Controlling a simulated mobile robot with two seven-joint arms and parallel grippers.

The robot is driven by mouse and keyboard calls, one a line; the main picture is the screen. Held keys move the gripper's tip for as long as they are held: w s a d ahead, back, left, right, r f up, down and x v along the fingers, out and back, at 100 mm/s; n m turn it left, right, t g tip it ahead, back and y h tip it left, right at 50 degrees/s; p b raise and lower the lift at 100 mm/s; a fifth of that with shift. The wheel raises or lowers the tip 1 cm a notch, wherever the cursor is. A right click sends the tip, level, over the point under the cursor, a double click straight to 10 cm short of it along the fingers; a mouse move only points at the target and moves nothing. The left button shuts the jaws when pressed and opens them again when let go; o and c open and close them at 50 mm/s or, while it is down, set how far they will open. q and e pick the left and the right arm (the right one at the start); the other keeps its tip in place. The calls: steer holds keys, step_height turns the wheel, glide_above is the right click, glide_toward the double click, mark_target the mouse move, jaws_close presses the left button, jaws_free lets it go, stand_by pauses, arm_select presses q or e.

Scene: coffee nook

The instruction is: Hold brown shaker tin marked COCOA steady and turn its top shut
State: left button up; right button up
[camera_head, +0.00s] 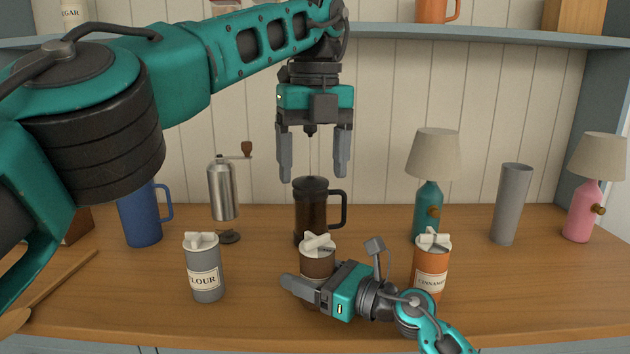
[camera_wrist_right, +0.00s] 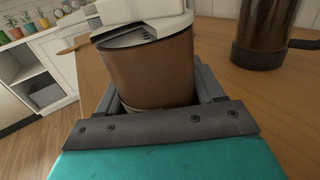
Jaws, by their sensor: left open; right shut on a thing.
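The brown shaker tin (camera_head: 317,265) stands upright on the wooden counter, in the middle. It has a white top with a raised grip bar; its label is hidden behind my right gripper. My right gripper (camera_head: 300,290) is shut around the tin's body from the front right. In the right wrist view the brown tin (camera_wrist_right: 150,72) sits between the fingers, its white top (camera_wrist_right: 140,15) above, with a dark opening in the top's near side. My left gripper (camera_head: 314,170) is open and empty, pointing down, well above the tin and in front of the French press.
A grey FLOUR tin (camera_head: 204,270) stands left, an orange CINNAMON tin (camera_head: 431,262) right, close to my right wrist. Behind are a dark French press (camera_head: 311,212), a steel grinder (camera_head: 223,190), a blue mug (camera_head: 140,218), a teal lamp (camera_head: 428,205) and a grey cylinder (camera_head: 511,205).

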mark_target(318, 239)
arm_select(q)
steer(key=shift+o, duration=0.2)
steer(key=d+n, duration=0.1)
steer(key=s+d+t+y, duration=0.1)
steer(key=n+t+y, duration=0.1)
steer(key=shift+s+d+f+n, duration=0.3)
steer(key=shift+s+d, duration=0.05)
steer(key=shift+d, duration=0.05)
steer(key=shift+n+t+y, duration=0.3)
steer(key=shift+n+t, duration=0.5)
steer(key=x, duration=0.7)
steer(key=s+d+x, duration=0.1)
steer(key=x, duration=0.3)
steer(key=shift+w+f, duration=0.1)
steer(key=shift+f, duration=0.5)
steer(key=shift+c, duration=0.2)
steer(key=c, duration=1)
